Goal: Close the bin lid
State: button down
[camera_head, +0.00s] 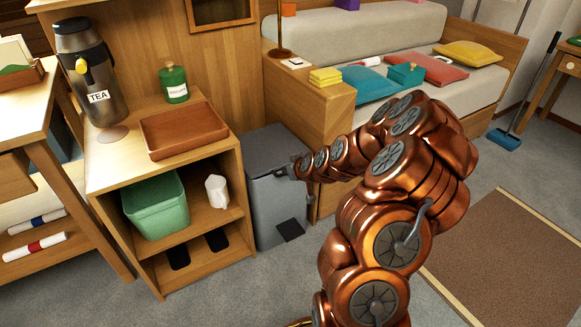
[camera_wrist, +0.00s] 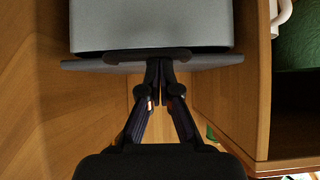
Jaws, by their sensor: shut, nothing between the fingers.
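The grey bin (camera_head: 277,210) stands on the floor between the wooden shelf unit and the bench end. Its lid (camera_head: 272,148) lies flat or nearly flat over the top; I cannot tell whether a small gap is left. In the wrist view the bin wall (camera_wrist: 150,25) fills the top, with the lid (camera_wrist: 215,63) seen as a thin plate across it. My gripper (camera_head: 284,173) is at the bin's upper front edge. In the wrist view my gripper (camera_wrist: 159,66) is shut and empty, its fingertips at the lid's edge. I cannot tell whether they touch it.
The shelf unit (camera_head: 110,165) is close on the bin's left, with a wooden tray (camera_head: 184,131), a tea dispenser (camera_head: 97,85) and a green basket (camera_head: 156,205). The bench end (camera_head: 312,100) is close on the right. A dark pedal (camera_head: 290,230) shows at the bin's foot.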

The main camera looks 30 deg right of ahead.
jog(key=shift+s+f+b, duration=0.2)
jog(key=shift+f, duration=0.4)
jog(key=shift+s+f+b, duration=0.15)
jog(key=shift+f+b, duration=0.05)
jog(key=shift+f, duration=0.35)
jog(key=shift+a+f, duration=0.1)
notch_tip(320, 180, up, 5)
jog(key=w+p, duration=0.1)
jog(key=p, duration=0.1)
jog(key=s+f, duration=0.1)
jog(key=s, duration=0.9)
jog(key=shift+f, duration=0.2)
jog(key=shift+a+r, duration=0.1)
